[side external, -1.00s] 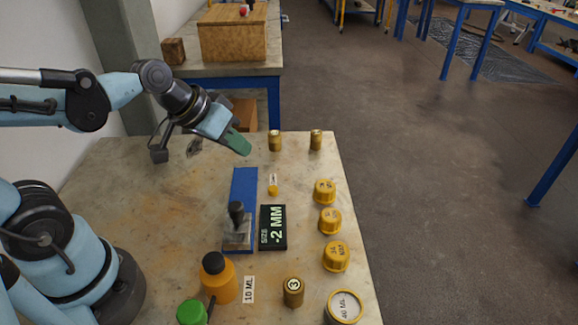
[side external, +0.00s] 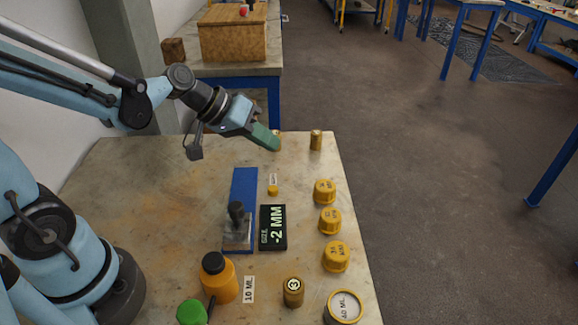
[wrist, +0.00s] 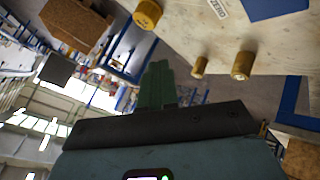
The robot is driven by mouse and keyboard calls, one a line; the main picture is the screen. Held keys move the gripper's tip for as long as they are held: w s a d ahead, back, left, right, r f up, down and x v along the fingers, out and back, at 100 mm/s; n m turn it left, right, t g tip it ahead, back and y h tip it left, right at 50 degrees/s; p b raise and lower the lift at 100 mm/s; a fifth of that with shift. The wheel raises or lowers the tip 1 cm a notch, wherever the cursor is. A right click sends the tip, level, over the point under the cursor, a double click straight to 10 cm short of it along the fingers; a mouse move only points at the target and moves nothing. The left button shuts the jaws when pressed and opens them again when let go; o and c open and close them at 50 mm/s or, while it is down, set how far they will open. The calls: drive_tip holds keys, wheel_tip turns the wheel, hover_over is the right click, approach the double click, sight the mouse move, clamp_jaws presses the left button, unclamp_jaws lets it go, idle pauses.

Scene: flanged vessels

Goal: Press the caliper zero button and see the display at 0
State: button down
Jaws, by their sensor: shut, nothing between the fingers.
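The caliper has a blue bar (side external: 244,186) with a grey metal slider and black knob (side external: 237,213) at its near end. The black display (side external: 273,228) beside it reads "SIZE -2 MM" in pale green. A small yellow button (side external: 272,190) with a little white label (side external: 273,179) sits right of the bar, beyond the display. My gripper (side external: 266,137), with green fingers, is shut and empty. It is in the air over the table's far end, beyond and apart from the button. In the wrist view the shut fingers (wrist: 157,85) point away from the blue bar (wrist: 275,8).
Two brass cylinders stand at the far end, one (side external: 277,141) partly behind my fingers, the other (side external: 316,140) to the right. Several yellow caps (side external: 330,221) line the right edge. An orange bottle (side external: 219,279) and numbered brass cylinder (side external: 293,292) stand in front. The table's left is bare.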

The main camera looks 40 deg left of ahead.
sight(269, 188)
drive_tip(key=shift+f, duration=0.15)
drive_tip(key=shift+f, duration=4.25)
drive_tip(key=shift+r, duration=0.1)
drive_tip(key=shift+r, duration=2.4)
drive_tip(key=s+a+r+m+y, duration=0.2)
drive_tip(key=s+r+y, duration=0.3)
drive_tip(key=s, duration=0.4)
drive_tip(key=shift+a+r+g, duration=0.25)
drive_tip(key=shift+r+g, duration=0.05)
drive_tip(key=shift+r, duration=0.15)
